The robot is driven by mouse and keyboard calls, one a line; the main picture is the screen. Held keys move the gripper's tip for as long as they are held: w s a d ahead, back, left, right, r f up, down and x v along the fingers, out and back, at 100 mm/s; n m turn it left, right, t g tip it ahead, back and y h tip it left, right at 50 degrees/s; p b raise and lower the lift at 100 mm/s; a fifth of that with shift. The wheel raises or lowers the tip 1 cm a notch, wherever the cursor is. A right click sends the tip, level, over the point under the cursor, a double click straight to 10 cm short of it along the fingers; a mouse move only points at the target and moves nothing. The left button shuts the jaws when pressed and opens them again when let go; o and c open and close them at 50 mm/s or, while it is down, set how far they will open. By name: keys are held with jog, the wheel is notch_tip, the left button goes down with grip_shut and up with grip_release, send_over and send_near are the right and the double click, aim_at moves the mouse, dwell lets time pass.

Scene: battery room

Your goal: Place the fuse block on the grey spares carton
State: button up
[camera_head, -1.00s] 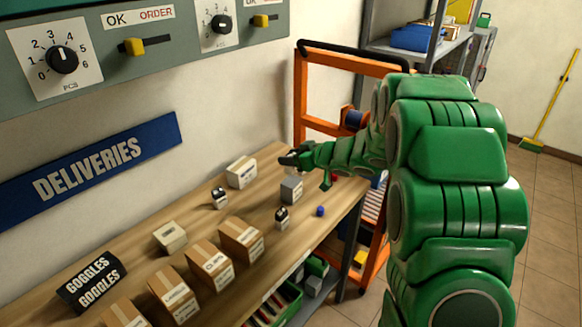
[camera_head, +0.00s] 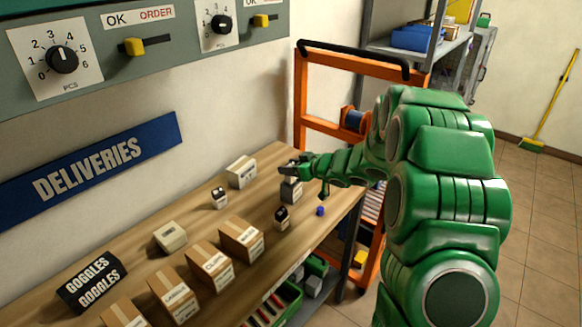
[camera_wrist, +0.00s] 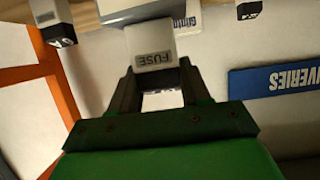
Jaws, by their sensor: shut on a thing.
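My gripper (camera_head: 290,171) is shut on the fuse block (camera_wrist: 153,57), a small pale block with a grey FUSE label. In the wrist view the block sits between my two fingertips (camera_wrist: 158,80). The grey spares carton (camera_head: 291,194) stands near the far end of the wooden bench, just below my gripper in the head view. It also seems to show in the wrist view as a grey box (camera_wrist: 135,12) behind the block. I cannot tell whether the block touches the carton. In the head view my gripper largely hides the block.
A white carton (camera_head: 241,172) stands left of the grey one. Two black-topped small boxes (camera_head: 281,220) (camera_head: 219,199) and a blue object (camera_head: 320,211) are nearby. Brown cartons (camera_head: 241,242) line the bench front (camera_head: 255,215). An orange trolley (camera_head: 318,90) stands beyond.

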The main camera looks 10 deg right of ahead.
jog(key=o, duration=1.1)
jog(key=shift+s+d+r, duration=0.1)
jog(key=shift+d+r, duration=0.05)
jog(key=v, duration=1.1)
jog(key=shift+s+d, duration=0.25)
